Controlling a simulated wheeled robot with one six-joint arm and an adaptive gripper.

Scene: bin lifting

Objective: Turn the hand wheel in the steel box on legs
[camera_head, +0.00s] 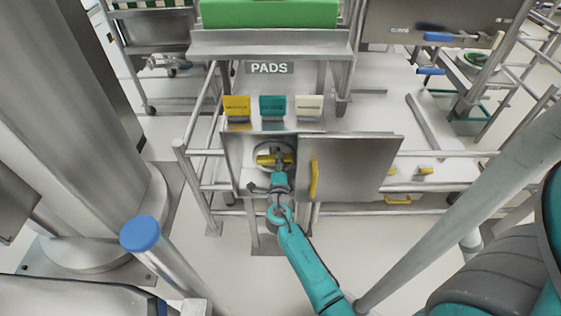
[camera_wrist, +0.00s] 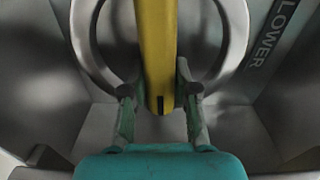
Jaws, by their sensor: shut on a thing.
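The steel box on legs (camera_head: 238,180) stands in the middle of the head view, with its door (camera_head: 355,170) swung open to the right. Inside is the hand wheel (camera_head: 262,150), a grey ring with a yellow bar across it. In the wrist view the wheel's ring (camera_wrist: 235,40) surrounds the yellow bar (camera_wrist: 156,45). My gripper (camera_wrist: 160,105) has a finger on each side of the bar's near end and is shut on it. In the head view my gripper (camera_head: 279,163) reaches into the box from below, hiding part of the wheel.
The word LOWER (camera_wrist: 272,35) is on the box's inside, right of the wheel. The open door has a yellow handle (camera_head: 314,181). Yellow, teal and white pad boxes (camera_head: 272,108) stand above the box. Steel rails (camera_head: 194,185) flank it. A blue-capped post (camera_head: 140,234) stands front left.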

